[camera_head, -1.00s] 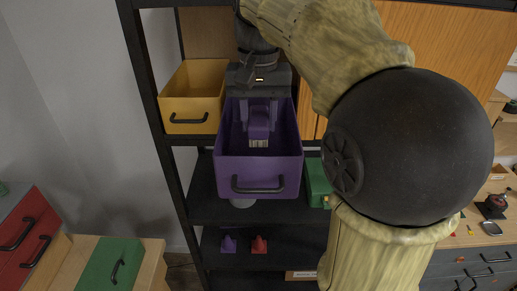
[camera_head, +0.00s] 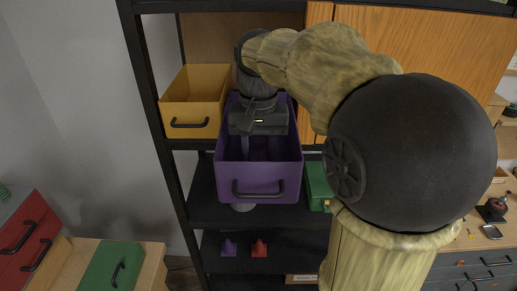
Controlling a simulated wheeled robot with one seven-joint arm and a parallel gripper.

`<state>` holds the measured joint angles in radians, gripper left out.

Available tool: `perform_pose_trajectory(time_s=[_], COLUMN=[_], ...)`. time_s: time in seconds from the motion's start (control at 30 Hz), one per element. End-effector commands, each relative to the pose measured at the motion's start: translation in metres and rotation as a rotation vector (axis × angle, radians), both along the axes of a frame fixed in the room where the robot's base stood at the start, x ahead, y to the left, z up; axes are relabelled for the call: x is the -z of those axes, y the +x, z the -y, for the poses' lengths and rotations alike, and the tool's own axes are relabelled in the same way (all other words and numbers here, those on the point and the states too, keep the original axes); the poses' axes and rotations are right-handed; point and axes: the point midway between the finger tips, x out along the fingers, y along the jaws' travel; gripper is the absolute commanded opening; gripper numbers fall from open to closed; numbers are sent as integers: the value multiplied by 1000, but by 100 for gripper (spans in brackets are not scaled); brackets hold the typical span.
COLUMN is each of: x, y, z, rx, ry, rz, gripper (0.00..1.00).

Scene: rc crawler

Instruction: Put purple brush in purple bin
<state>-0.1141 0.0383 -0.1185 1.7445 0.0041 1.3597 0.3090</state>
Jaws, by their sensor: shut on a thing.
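The purple bin (camera_head: 262,180) sits on the shelf with its black handle facing me. My gripper (camera_head: 260,148) is inside the bin, its fingers reaching down between the walls. It is shut on the purple brush, which is hard to make out now against the purple bin and under the gripper body. I cannot tell whether the brush touches the bin floor.
A yellow bin (camera_head: 194,103) stands on the shelf to the left. A green bin (camera_head: 318,182) is partly hidden behind my arm on the right. Small purple (camera_head: 229,246) and red (camera_head: 259,248) pieces lie on the lower shelf.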

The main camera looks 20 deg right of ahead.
Motion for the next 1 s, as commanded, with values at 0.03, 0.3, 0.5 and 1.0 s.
perform_pose_trajectory(time_s=[0.03, 0.3, 0.5, 1.0], x=[0, 2, 2, -34], y=[0, 0, 0, 1], z=[0, 0, 0, 0], rx=[0, 0, 0, 0], ry=[0, 0, 0, -1], rz=[1, 0, 0, 5], gripper=[9, 46, 58, 58])
